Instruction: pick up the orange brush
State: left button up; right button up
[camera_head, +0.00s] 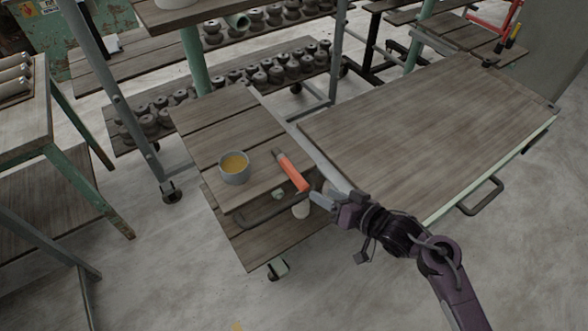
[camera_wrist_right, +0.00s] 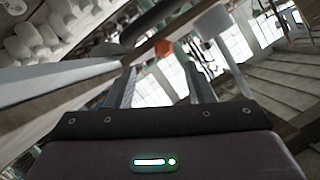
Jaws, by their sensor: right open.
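The orange brush (camera_head: 293,173) lies on the wooden top of a small cart (camera_head: 212,122), near its right edge, with a dark end pointing away from me. My right gripper (camera_head: 322,199) is open and empty, just off the cart's edge near the brush's close end. In the right wrist view my right gripper (camera_wrist_right: 162,82) has its fingers apart, and the orange end of the brush (camera_wrist_right: 163,48) shows beyond them, between their tips. Whether a finger touches the brush cannot be told. My left gripper is not in view.
A grey bowl (camera_head: 234,175) with yellowish contents stands left of the brush. The cart has a dark handle (camera_head: 262,217) at its near edge and a lower shelf (camera_head: 262,245). A large bare wooden table (camera_head: 425,125) stands close on the right. Shelves of dark pots stand behind.

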aim_at(308, 186)
jog(key=p+x, duration=0.1)
jog(key=x, duration=0.4)
jog(key=shift+s+a+r, duration=0.15)
jog(key=shift+a, duration=0.25)
grip_shut()
